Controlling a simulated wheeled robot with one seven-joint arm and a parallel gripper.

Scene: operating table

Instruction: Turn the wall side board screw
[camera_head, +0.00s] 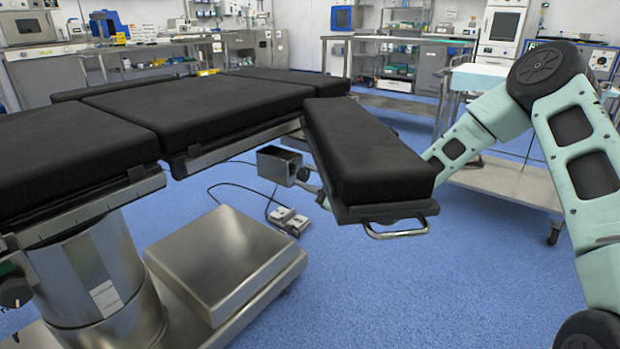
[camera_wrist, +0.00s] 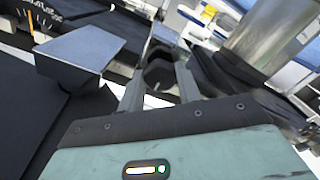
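The side board (camera_head: 365,150), a black padded board with a metal end handle, sticks out from the operating table (camera_head: 205,105) in the head view. A dark round knob (camera_head: 303,174), which looks like the screw, shows at its left side by a grey metal box (camera_head: 279,165). My arm comes from the right and passes behind the board, which hides most of my gripper. In the wrist view, the two fingers of my gripper (camera_wrist: 160,88) are apart, with the dark knob (camera_wrist: 158,75) between or just beyond their tips. I cannot tell whether they touch it.
The metal box also shows in the wrist view (camera_wrist: 85,48), close left of the fingers. The table's steel base (camera_head: 222,262) and a foot pedal (camera_head: 289,221) with cable lie below. A trolley (camera_head: 505,180) stands behind my arm. The blue floor (camera_head: 440,285) in front is clear.

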